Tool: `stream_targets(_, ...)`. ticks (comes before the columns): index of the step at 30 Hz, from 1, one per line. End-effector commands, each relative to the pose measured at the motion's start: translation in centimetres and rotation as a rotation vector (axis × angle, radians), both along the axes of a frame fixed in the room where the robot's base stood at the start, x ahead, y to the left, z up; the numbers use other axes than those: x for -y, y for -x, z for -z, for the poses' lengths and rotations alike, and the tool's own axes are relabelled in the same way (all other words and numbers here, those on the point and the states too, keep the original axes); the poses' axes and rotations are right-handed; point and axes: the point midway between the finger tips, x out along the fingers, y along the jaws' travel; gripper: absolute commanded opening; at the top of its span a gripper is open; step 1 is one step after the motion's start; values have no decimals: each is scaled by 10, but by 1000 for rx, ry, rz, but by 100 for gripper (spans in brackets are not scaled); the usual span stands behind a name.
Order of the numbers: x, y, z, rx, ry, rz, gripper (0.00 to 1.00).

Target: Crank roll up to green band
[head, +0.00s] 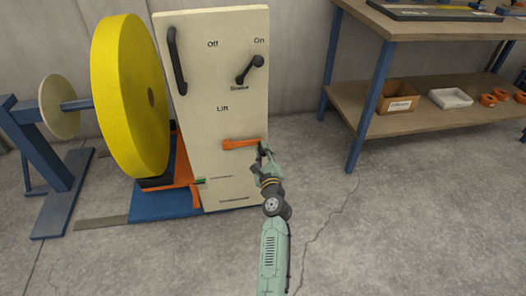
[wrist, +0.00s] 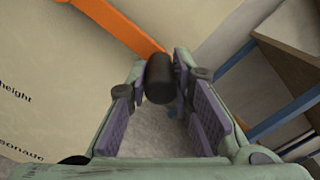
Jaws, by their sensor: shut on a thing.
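A large yellow tape roll (head: 130,95) stands upright at the left of a cream machine panel (head: 215,60). An orange crank (head: 240,144) lies nearly level on the lower panel, below the word "Lift". It also shows in the wrist view (wrist: 122,26), with a black knob (wrist: 159,78) at its end. My gripper (head: 264,152) is at the crank's right end, and in the wrist view its fingers (wrist: 160,95) are shut on the knob. A small green mark (head: 200,181) shows at the panel's lower left edge, beside an orange part (head: 184,165).
A black handle (head: 177,60) and a black Brake lever (head: 250,69) are higher on the panel. A workbench (head: 410,28) stands at the right, with a box (head: 397,97) on its lower shelf. The floor between is clear.

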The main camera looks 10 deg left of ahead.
Motion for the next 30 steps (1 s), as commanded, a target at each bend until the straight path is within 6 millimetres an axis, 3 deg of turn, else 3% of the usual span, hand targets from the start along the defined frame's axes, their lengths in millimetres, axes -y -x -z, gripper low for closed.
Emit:
stream_targets(1, 3, 2, 14, -22, 3, 2, 0)
stream_targets(9, 2, 2, 14, -22, 3, 0, 0)
stream_targets(10, 2, 2, 14, -22, 3, 0, 21)
stream_targets(19, -1, 2, 10, -16, 2, -4, 41)
stream_targets(30, 0, 5, 6, -10, 1, -2, 41)
